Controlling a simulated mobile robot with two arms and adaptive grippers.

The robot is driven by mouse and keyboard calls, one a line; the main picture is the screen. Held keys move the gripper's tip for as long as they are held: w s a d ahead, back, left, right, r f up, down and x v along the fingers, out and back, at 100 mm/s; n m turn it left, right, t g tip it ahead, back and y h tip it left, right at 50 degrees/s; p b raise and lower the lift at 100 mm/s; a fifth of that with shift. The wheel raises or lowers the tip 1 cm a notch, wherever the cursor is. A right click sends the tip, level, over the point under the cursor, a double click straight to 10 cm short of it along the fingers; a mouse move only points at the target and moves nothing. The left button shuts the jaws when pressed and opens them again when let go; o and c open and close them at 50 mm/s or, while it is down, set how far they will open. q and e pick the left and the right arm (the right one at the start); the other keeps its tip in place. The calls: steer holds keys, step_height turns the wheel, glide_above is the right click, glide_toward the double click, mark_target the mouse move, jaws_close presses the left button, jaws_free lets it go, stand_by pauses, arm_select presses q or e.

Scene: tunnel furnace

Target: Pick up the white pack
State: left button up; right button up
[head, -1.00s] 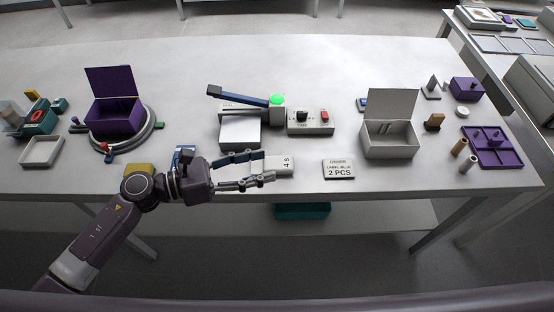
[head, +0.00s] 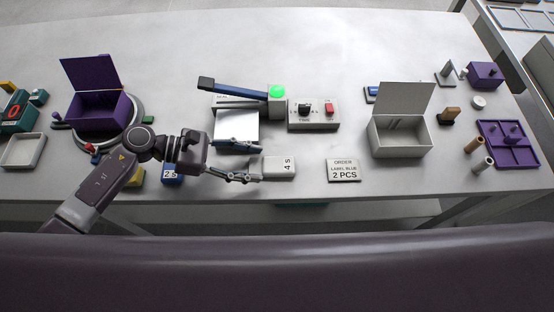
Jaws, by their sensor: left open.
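The white pack (head: 279,167), a small flat block marked "4 S", lies on the table near its front edge. My left gripper (head: 257,160) is open just left of the pack, its fingers pointing right toward it. One finger is on the far side and one on the near side. The near fingertip is close to the pack's left end; I cannot tell if it touches. The pack is not held. My right gripper is not in view.
A sealer-like device with a blue lever (head: 235,88) and a control box (head: 313,115) stand behind the pack. An order sign (head: 344,170) lies right of it, then an open grey box (head: 401,140). A blue block (head: 172,175) and an open purple box (head: 100,108) are left.

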mark_target(272, 164)
arm_select(q)
steer(key=shift+d+f+p, duration=0.1)
steer(key=shift+d+p, duration=0.6)
steer(key=shift+d, duration=0.35)
steer(key=p+x, duration=0.1)
steer(key=x, duration=0.2)
steer(key=shift+w+f, duration=0.2)
steer(key=shift+f, duration=0.05)
steer(key=shift+d+f, duration=0.2)
steer(key=c, duration=0.9)
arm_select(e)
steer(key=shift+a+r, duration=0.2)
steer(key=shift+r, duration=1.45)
